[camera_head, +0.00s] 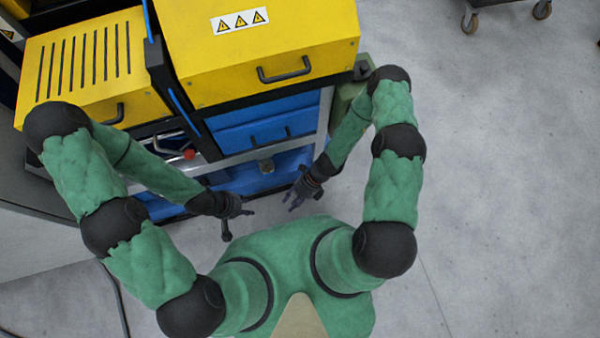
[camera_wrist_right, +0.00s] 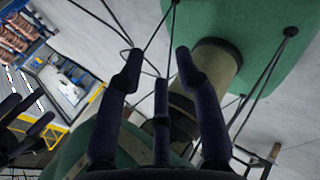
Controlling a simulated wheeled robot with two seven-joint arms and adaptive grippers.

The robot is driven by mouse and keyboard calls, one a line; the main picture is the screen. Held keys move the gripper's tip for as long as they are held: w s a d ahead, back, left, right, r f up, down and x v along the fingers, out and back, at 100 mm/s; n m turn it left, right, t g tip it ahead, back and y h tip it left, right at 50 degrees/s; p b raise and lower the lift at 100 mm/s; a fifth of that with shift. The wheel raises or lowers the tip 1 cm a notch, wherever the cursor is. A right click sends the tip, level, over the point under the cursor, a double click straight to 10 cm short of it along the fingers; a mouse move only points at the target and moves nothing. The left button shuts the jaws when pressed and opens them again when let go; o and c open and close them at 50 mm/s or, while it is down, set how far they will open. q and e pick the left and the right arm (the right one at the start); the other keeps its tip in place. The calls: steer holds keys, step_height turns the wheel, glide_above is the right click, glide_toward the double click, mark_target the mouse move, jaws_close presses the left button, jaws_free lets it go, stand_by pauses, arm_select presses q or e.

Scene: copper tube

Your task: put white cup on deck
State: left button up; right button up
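I cannot make out a clearly white cup in either view. My left gripper (camera_head: 240,224) is open and empty, left of and in front of that object. My right gripper (camera_head: 293,200) is near the ledge, right of the object. In the right wrist view its dark fingers (camera_wrist_right: 160,62) are spread with nothing held between them. Which surface is the deck is not clear.
The machine has yellow covers (camera_head: 260,45) with a black handle (camera_head: 284,70) and a blue front (camera_head: 262,125). A red knob (camera_head: 189,154) is on its left part. A wheeled cart (camera_head: 490,8) stands top right. The grey floor (camera_head: 510,190) on the right is clear.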

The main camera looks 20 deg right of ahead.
step_height(320, 180, up, 12)
steer(key=d+n+t+h, duration=0.2)
steer(key=d+n+h, duration=0.1)
steer(key=n, duration=2.7)
steer(key=shift+s+r+t+h, duration=0.15)
steer(key=shift+s+t+h, duration=0.2)
steer(key=shift+t+h, duration=0.05)
